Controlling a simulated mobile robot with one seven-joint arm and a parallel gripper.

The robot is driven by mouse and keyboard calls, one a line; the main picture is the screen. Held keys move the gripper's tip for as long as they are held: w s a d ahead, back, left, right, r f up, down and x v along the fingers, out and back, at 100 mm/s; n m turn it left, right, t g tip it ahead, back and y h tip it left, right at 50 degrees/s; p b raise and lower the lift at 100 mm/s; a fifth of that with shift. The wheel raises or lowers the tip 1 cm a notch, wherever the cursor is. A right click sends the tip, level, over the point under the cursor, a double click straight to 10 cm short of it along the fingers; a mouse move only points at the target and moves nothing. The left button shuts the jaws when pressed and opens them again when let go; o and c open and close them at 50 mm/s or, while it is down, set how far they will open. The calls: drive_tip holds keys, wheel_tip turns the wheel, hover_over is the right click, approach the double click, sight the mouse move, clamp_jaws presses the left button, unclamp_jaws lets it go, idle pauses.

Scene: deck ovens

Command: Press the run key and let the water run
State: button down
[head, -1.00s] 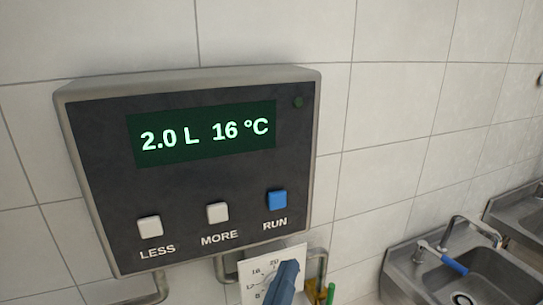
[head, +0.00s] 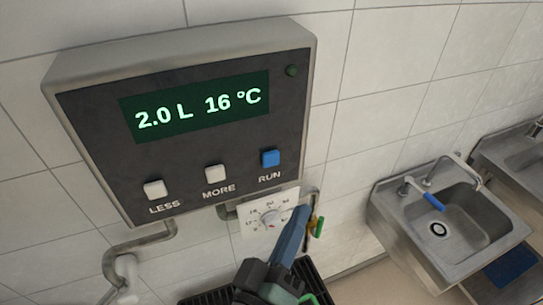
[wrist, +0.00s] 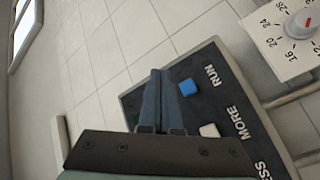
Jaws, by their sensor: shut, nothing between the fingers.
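The water panel (head: 105,110) is a dark box with a grey frame on the tiled wall. Its green display (head: 200,107) reads 2.0 L 16 °C. The blue run key (head: 270,158) sits at the lower right of the panel, right of the white MORE key (head: 216,174) and LESS key (head: 154,189). The small round lamp (head: 292,71) at the top right looks dark. My gripper (head: 303,210) is shut and empty, below and right of the run key in the head view. In the wrist view its fingertips (wrist: 157,74) show beside the blue run key (wrist: 187,87), apparently apart from it.
A white dial plate (head: 256,222) with a red-marked knob is below the panel, partly behind my gripper. Pipes (head: 140,243) run under the panel. A steel sink (head: 470,215) with a blue-handled tap stands at the right, with another beyond it.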

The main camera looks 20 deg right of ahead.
drive_tip(key=p, duration=0.1)
approach(280, 157)
drive_tip(key=w+d, duration=0.2)
drive_tip(key=d, duration=0.2)
drive_tip(key=shift+w+d+r, duration=0.15)
drive_tip(key=shift+w, duration=0.3)
drive_tip(key=shift+w, duration=0.1)
idle(1.6)
drive_tip(key=shift+w+b, duration=0.35)
drive_tip(key=shift+b, duration=0.1)
drive_tip(key=shift+w, duration=0.4)
idle(0.5)
drive_tip(key=shift+s, duration=0.1)
idle(0.3)
drive_tip(key=shift+s+b, duration=0.3)
drive_tip(key=shift+s, duration=0.45)
drive_tip(key=shift+s, duration=2.5)
